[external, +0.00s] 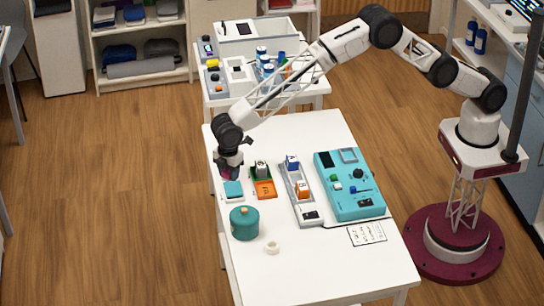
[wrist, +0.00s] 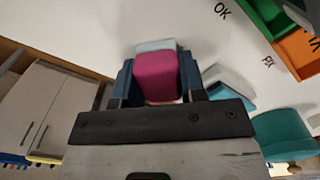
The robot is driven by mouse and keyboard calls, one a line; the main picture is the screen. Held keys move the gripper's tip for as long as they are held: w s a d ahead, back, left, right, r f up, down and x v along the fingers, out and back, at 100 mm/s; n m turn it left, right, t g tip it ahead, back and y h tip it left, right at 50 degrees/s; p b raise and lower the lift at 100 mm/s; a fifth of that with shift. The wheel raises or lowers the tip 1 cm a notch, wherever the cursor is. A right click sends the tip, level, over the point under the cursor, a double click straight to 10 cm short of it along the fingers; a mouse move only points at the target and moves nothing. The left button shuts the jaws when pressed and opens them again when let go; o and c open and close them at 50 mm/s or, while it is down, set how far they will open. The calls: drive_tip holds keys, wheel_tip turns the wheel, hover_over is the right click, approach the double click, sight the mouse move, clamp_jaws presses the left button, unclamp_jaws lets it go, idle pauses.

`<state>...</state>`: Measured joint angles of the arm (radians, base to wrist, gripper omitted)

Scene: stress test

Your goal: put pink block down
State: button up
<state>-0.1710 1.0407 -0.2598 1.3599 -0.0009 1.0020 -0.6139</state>
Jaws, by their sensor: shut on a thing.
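My gripper (external: 229,172) is at the left side of the white table, just behind a teal square pad (external: 233,189). In the wrist view, its two dark blue fingers are shut on the pink block (wrist: 157,77), one on each side. A pale blue-grey edge shows beyond the block; I cannot tell what it belongs to. In the external view the block is mostly hidden by the fingers. I cannot tell whether it touches the table. The teal pad also shows in the wrist view (wrist: 228,88), right of the fingers.
A green and orange tray (external: 265,189) holding a pale block stands right of the pad. A teal lidded pot (external: 244,223) and a white ring (external: 272,248) are nearer the front. A grey rail with blocks (external: 298,190) and a teal control box (external: 350,184) stand further right.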

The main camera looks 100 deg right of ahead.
drive_tip(key=o, duration=0.9)
drive_tip(key=shift+r, duration=0.15)
drive_tip(key=shift+r, duration=6)
